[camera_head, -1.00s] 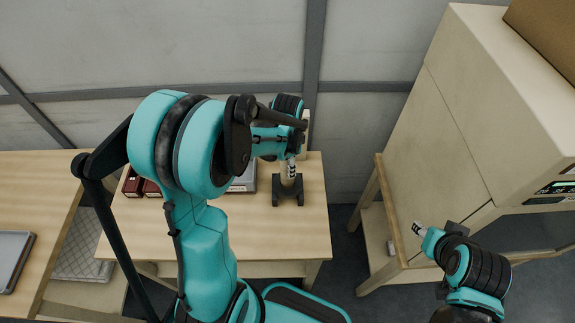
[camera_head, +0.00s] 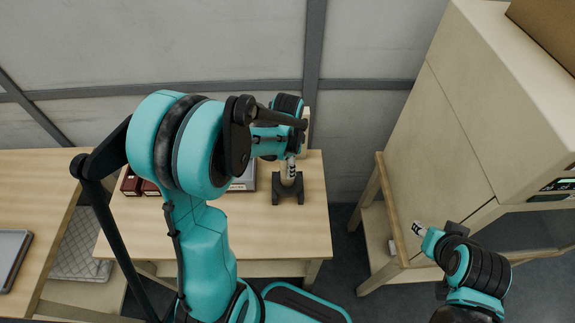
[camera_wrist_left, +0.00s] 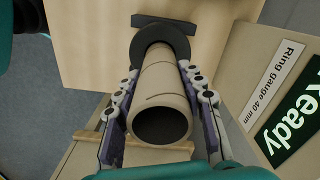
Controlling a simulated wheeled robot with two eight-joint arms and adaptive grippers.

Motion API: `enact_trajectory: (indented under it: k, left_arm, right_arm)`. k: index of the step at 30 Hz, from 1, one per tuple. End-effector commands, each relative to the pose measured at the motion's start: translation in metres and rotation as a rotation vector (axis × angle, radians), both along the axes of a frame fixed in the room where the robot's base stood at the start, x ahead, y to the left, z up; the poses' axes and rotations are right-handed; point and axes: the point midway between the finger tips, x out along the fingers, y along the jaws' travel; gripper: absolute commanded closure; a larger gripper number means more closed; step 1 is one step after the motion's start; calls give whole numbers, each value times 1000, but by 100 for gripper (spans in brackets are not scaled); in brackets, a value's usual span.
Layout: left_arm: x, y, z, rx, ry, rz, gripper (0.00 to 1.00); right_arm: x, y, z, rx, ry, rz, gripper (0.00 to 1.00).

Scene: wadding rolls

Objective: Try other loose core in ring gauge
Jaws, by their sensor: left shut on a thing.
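My left gripper (camera_wrist_left: 158,100) is shut on a tan cardboard core (camera_wrist_left: 160,82), with one finger on each side of it. The core's open near end faces the wrist camera. Its far end lines up with the dark ring gauge (camera_wrist_left: 179,42), which shows around that end; how deep it sits is hidden. In the head view, the left gripper (camera_head: 291,168) is over the dark gauge stand (camera_head: 287,193) on the wooden table, and the arm hides part of the core. My right gripper (camera_head: 417,228) is at the right, away from the gauge; its jaws are too small to read.
A sign reading "Ring gauge 40 mm" and "Ready" (camera_wrist_left: 290,115) is beside the gauge. Dark red items (camera_head: 131,182) are on the table's left, partly behind my arm. A large beige cabinet (camera_head: 440,140) stands at the right. The table's front right (camera_head: 285,235) is clear.

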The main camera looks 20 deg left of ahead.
Motion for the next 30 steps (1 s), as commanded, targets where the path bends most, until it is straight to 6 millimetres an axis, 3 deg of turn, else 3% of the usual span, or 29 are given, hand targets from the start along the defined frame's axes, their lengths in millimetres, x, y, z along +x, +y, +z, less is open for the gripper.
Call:
enact_trajectory:
  k: [26,30]
  left_arm:
    - [0,0,-5,0,0,0,90]
    - [0,0,-6,-1,1,0,100]
  right_arm:
    - [0,0,-5,0,0,0,60]
    - [0,0,-6,0,0,0,60]
